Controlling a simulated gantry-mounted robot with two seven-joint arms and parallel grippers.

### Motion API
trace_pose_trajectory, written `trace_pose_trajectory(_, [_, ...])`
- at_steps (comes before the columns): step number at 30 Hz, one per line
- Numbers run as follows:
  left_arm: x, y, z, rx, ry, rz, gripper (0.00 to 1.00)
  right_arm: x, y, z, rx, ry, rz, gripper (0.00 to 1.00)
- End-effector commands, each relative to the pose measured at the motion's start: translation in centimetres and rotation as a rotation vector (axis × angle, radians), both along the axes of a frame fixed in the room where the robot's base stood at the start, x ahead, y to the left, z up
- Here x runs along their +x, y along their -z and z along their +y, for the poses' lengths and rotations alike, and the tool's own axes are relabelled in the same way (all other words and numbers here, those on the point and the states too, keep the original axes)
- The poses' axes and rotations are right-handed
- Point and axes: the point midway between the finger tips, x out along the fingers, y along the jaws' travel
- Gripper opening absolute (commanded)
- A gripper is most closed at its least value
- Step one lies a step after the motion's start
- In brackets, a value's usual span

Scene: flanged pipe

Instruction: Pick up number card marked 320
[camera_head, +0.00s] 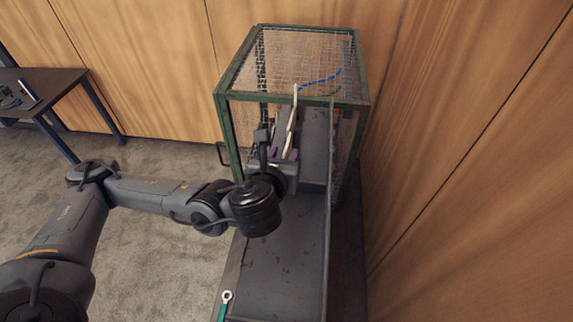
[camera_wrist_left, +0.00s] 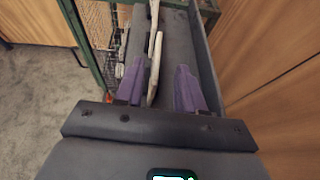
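I cannot make out a card marked 320 in either view. My left gripper (camera_head: 284,152) is at the open front of a green-framed mesh cage (camera_head: 293,101), over the grey trough (camera_head: 283,262). In the left wrist view its purple fingers (camera_wrist_left: 158,72) are apart. A pale stick-like handle (camera_wrist_left: 154,62) shows between them, and I cannot tell whether it touches a finger. The handle also shows in the head view (camera_head: 292,118), rising inside the cage. My right gripper is not in view.
A blue cord-like thing (camera_head: 322,79) shows in the cage. A ring-ended green tool (camera_head: 225,300) lies at the trough's near left edge. A dark table (camera_head: 62,84) with small items stands at far left. Wooden walls close off the back and right; carpet is clear at left.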

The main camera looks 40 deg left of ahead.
Motion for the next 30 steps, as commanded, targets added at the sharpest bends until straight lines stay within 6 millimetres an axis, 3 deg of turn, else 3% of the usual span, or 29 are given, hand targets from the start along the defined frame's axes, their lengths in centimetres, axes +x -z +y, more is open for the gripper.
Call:
trace_pose_trajectory(10, [1.6,0.9,1.0,0.001,-0.001,-0.001,0.38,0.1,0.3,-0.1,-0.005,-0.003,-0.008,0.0])
trace_pose_trajectory(21, [4.8,2.4,3.0,0.0,0.0,0.0,0.38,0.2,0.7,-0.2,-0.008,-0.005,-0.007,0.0])
trace_pose_trajectory(30, [5.0,2.6,3.1,0.0,0.001,-0.001,0.38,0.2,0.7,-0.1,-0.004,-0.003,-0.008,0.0])
